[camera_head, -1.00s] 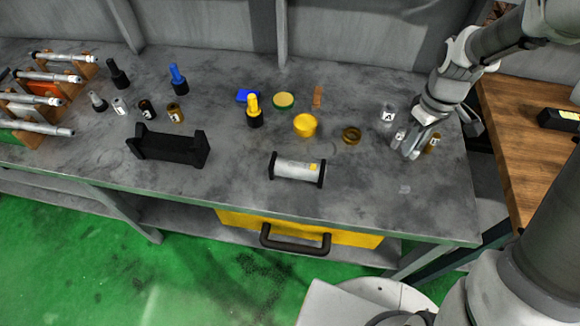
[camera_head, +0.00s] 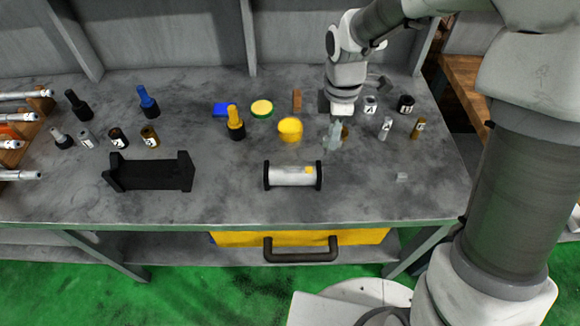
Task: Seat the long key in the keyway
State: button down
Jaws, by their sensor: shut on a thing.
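My gripper (camera_head: 334,140) hangs over the bench, behind and to the right of a silver shaft (camera_head: 288,176). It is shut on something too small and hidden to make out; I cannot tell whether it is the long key. The shaft lies across a holder with black end plates (camera_head: 319,176). A yellow patch (camera_head: 309,170) shows on the right part of its top; the keyway itself is not clear. A small pale grey piece (camera_head: 402,177) lies on the bench to the right of the shaft.
A brown ring (camera_head: 345,132) is partly hidden behind my gripper. A yellow pot (camera_head: 290,129) stands to its left. Labelled cylinders (camera_head: 386,127) stand to its right. An empty black cradle (camera_head: 152,175) is at the left. The front right bench is mostly clear.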

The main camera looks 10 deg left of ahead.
send_over(293, 174)
jog(key=f, duration=0.5)
jog(key=shift+w+a+f+b, duration=0.1)
jog(key=shift+w+f+b, duration=0.1)
jog(key=shift+b, duration=0.1)
notch_tip(293, 174, down, 4)
jog(key=shift+b, duration=0.3)
jog(key=shift+s+f+b, duration=0.25)
jog(key=shift+f+b, duration=0.2)
jog(key=shift+f, duration=0.2)
jog(key=c, duration=0.8)
grip_release()
jog(key=shift+f, duration=0.1)
jog(key=shift+c, duration=0.2)
notch_tip(293, 174, up, 14)
jog(key=p, duration=0.2)
jog(key=shift+w+f, duration=0.15)
jog(key=shift+w, duration=0.1)
